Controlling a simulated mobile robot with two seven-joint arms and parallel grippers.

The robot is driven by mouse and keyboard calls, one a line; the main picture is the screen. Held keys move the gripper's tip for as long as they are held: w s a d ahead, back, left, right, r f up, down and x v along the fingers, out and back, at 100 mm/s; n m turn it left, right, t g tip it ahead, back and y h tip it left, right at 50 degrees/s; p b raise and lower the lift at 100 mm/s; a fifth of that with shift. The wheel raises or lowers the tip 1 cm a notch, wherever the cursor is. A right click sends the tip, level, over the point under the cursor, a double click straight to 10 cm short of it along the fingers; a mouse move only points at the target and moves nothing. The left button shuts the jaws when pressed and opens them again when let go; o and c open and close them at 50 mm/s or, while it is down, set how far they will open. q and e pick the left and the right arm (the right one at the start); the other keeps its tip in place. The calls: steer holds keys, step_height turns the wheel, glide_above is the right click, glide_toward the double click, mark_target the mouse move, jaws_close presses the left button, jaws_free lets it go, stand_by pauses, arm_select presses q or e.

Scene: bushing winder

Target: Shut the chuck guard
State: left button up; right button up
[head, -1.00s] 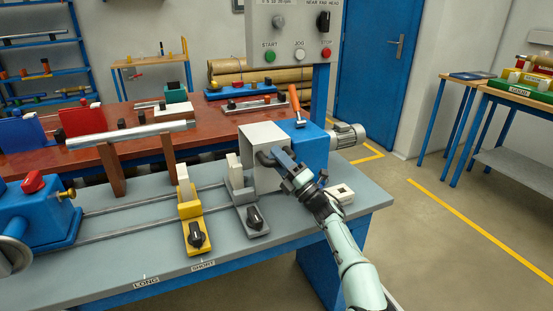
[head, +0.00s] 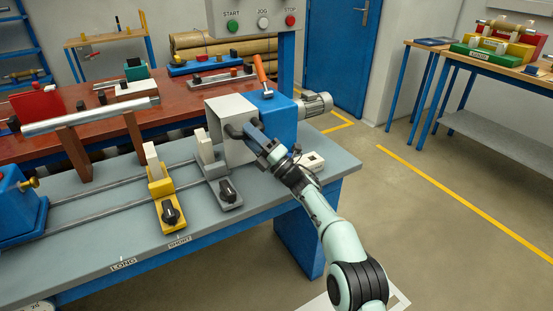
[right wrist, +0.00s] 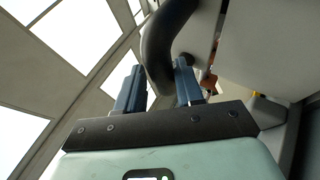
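The chuck guard (head: 229,112) looks to be the light grey box against the blue headstock (head: 281,112) at the right end of the bench machine. Its dark curved handle (head: 233,130) is on the side facing me. My right gripper (head: 253,134) is at this handle, reaching in from the lower right. In the right wrist view, the handle (right wrist: 160,48) passes between the two fingers (right wrist: 158,82), which look closed on it. The chuck is hidden behind the guard. My left gripper is not in view.
A grey support (head: 222,180) and a yellow support (head: 165,205) with black knobs stand on the rails left of the guard. A control panel (head: 262,20) rises behind. A small white block (head: 313,161) lies near the bench's right end. The floor at right is clear.

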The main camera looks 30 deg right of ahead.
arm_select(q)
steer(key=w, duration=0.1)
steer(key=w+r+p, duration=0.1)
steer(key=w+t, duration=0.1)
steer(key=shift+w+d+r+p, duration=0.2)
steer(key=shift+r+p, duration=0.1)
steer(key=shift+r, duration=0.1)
arm_select(e)
steer(key=v, duration=1.1)
steer(key=shift+s+d, duration=0.15)
steer(key=shift+d, duration=0.2)
